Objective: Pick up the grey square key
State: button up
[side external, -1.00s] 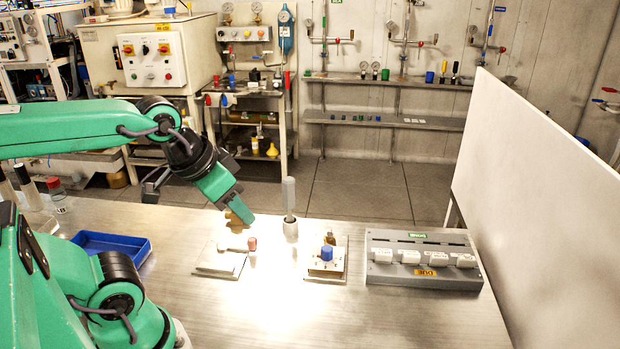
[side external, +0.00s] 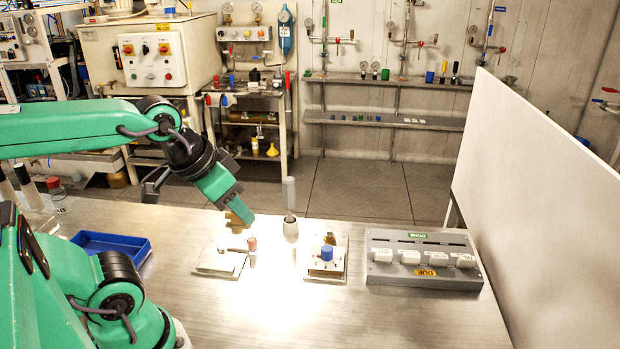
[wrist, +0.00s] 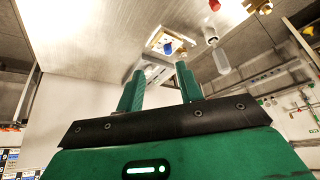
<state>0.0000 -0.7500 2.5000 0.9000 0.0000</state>
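The grey square key (side external: 289,193) is a tall pale grey block, upright above a small grey round holder (side external: 290,230) at the table's back middle. A narrow gap shows between block and holder; I cannot tell whether they touch. My gripper (side external: 238,207) is left of the key in the side view, angled down. In the wrist view my gripper (wrist: 158,82) has its two green fingers apart with nothing between them. There the key (wrist: 220,61) appears just right of the right finger, outside the fingers.
A plate with a red knob (side external: 251,243) and brass part lies left of the holder. A plate with a blue knob (side external: 327,252) lies to its right. A grey rack (side external: 400,280) stands farther right, a blue tray (side external: 80,241) left. A white panel (side external: 540,180) borders the right.

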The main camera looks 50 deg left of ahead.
jog(key=shift+o, duration=0.2)
jog(key=o, duration=0.4)
jog(key=shift+c, duration=0.2)
jog(key=m+g, duration=0.3)
jog(key=g, duration=0.2)
send_over(289, 192)
jog(key=f, duration=0.6)
jog(key=shift+w+a+f, duration=0.25)
jog(key=shift+w+a, duration=0.1)
jog(key=shift+w+a+f+g, duration=0.2)
jog(key=shift+a+f+g, duration=0.1)
jog(key=shift+a, duration=0.05)
jog(key=shift+f, duration=3.95)
